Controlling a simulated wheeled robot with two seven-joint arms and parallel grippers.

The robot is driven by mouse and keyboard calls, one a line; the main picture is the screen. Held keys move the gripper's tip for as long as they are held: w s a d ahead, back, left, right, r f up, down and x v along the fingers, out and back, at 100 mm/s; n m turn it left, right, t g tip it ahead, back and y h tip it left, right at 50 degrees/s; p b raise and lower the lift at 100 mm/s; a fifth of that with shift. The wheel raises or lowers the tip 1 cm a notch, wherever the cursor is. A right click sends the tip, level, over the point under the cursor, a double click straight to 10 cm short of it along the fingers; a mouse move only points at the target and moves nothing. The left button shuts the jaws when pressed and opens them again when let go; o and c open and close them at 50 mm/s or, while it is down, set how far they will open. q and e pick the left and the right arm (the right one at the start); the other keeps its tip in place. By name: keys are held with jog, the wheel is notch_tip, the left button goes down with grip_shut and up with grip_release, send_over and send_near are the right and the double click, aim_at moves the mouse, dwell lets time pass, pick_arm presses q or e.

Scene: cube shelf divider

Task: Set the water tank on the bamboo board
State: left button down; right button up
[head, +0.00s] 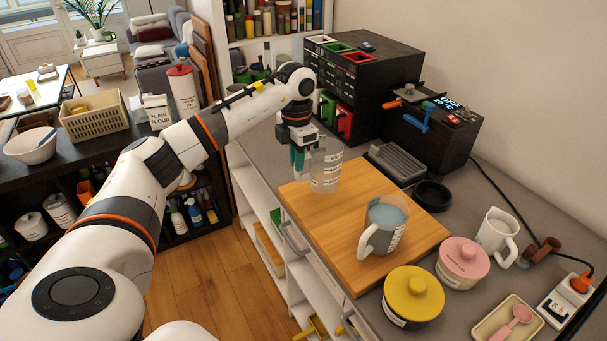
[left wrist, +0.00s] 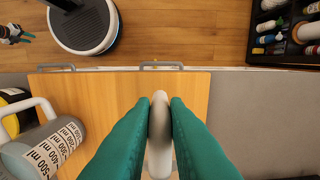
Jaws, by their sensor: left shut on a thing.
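The water tank (head: 326,174), a clear container with white marks, is upright over the far left part of the bamboo board (head: 343,239). I cannot tell whether its base touches the board. My left gripper (head: 298,158) is shut on its handle. In the left wrist view the green fingers (left wrist: 159,118) pinch the pale handle (left wrist: 159,140) from both sides, above the board (left wrist: 100,95); the tank's body is hidden there. What looks like my right gripper (left wrist: 22,38) shows small at the upper left of that view, too small to read its jaws.
A measuring jug of water (head: 386,226) stands on the board's near right part. A yellow-lidded pot (head: 413,293), a pink-lidded pot (head: 463,262) and a black bowl (head: 432,196) sit beside the board. A dark coffee machine (head: 425,130) stands behind. The board's middle is clear.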

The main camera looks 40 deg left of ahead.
aim_at(297, 179)
pick_arm(q)
notch_tip(297, 179, down, 4)
jog(key=shift+r+p, duration=0.25)
jog(key=shift+p, duration=0.3)
jog(key=shift+f, duration=0.45)
jog(key=shift+f, duration=0.15)
jog(key=c, duration=1.4)
grip_release()
